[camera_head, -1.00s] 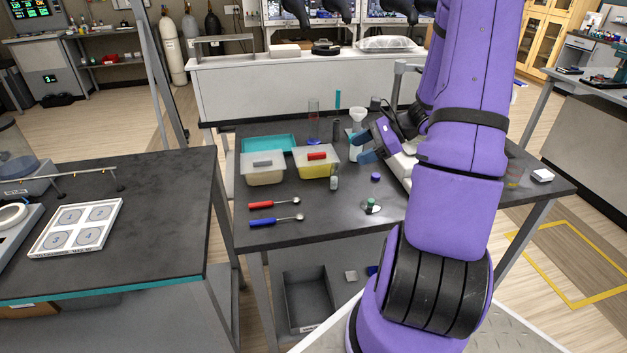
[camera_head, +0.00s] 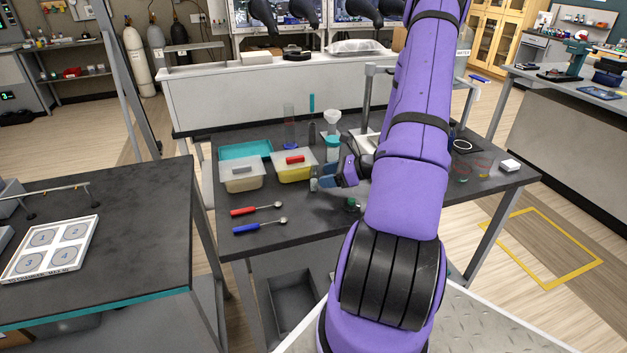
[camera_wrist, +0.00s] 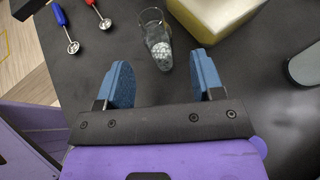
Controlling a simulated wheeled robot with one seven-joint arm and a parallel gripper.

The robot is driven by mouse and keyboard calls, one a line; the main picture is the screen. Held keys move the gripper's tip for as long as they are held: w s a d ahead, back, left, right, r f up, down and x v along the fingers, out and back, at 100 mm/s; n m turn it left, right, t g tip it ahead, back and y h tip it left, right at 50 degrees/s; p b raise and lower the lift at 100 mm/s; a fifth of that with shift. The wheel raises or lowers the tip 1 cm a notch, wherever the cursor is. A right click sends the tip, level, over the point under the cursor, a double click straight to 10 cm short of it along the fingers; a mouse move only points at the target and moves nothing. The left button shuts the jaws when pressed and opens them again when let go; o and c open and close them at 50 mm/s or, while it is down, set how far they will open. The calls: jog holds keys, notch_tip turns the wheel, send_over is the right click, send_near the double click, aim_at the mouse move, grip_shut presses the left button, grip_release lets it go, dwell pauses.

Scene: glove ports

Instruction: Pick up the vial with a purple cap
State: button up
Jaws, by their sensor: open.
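No vial with a clearly visible purple cap shows now. A small clear vial (camera_head: 313,184) with white contents stands left of my gripper's tips; in the wrist view this vial (camera_wrist: 158,45) is just ahead of the gap between the fingers, and I see no purple on it. A rounded purple shape (camera_wrist: 258,146) shows at the right end of the gripper's palm; I cannot tell whether it is a cap or part of my gripper. My gripper (camera_head: 325,181) is low over the table, its blue fingers apart and empty; the wrist view shows my gripper (camera_wrist: 160,82) open.
A lidded tub (camera_head: 241,175) and a yellow-filled tub (camera_head: 293,168) stand behind the vial. A red-handled spoon (camera_head: 243,211) and a blue-handled spoon (camera_head: 251,227) lie front left. A small green-topped item (camera_head: 352,204) is near my arm. A funnel (camera_head: 332,118) stands behind.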

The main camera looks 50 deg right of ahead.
aim_at(314, 180)
jog(key=shift+f+x, duration=0.15)
jog(key=shift+x, duration=1.15)
jog(key=shift+f+x, duration=0.15)
jog(key=shift+x, duration=1.2)
jog(key=shift+s+d, duration=0.1)
jog(key=shift+s, duration=0.05)
jog(key=c, duration=1)
